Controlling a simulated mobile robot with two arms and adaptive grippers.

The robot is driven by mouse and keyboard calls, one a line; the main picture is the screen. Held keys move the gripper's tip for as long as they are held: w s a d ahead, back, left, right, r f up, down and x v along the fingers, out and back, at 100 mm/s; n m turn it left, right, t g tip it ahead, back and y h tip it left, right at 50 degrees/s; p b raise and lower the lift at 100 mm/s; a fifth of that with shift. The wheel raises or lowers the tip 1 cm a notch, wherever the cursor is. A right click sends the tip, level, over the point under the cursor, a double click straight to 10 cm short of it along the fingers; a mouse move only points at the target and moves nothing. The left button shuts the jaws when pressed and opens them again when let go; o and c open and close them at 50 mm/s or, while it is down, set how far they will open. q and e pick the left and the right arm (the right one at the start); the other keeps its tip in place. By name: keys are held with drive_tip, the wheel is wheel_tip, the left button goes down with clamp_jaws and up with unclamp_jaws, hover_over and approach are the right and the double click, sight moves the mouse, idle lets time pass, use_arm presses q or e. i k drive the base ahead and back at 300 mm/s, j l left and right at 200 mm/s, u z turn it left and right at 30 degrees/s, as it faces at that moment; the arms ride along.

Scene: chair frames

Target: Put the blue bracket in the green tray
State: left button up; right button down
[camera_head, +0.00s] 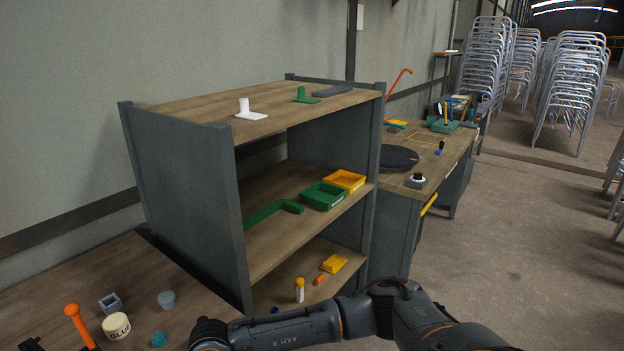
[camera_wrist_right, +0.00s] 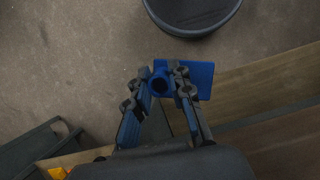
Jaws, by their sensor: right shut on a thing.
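My right gripper (camera_wrist_right: 168,82) is shut on the blue bracket (camera_wrist_right: 199,78), a flat plate with a round tube at one side, in the right wrist view. The bracket sits between the fingertips and its plate sticks out past the right finger. In the head view my right arm crosses the bottom edge, and its gripper and the bracket cannot be made out. The green tray (camera_head: 323,196) stands on the middle shelf of the rack, beside a yellow tray (camera_head: 345,181). The green tray looks empty. My left gripper is not in view.
A green L-shaped strip (camera_head: 272,211) lies left of the green tray. White (camera_head: 248,111) and green (camera_head: 303,96) brackets stand on the top shelf (camera_head: 200,105). The rack's side panel (camera_head: 185,195) bounds the shelves. A dark round bin (camera_wrist_right: 193,12) shows in the wrist view.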

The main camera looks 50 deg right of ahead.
sight(324, 199)
drive_tip(key=i+l, duration=0.1)
drive_tip(key=l, duration=0.4)
drive_tip(key=i+l, duration=0.1)
drive_tip(key=l, duration=0.4)
drive_tip(key=i+l, duration=0.1)
drive_tip(key=l, duration=0.85)
drive_tip(key=i+l, duration=0.15)
drive_tip(key=l, duration=0.35)
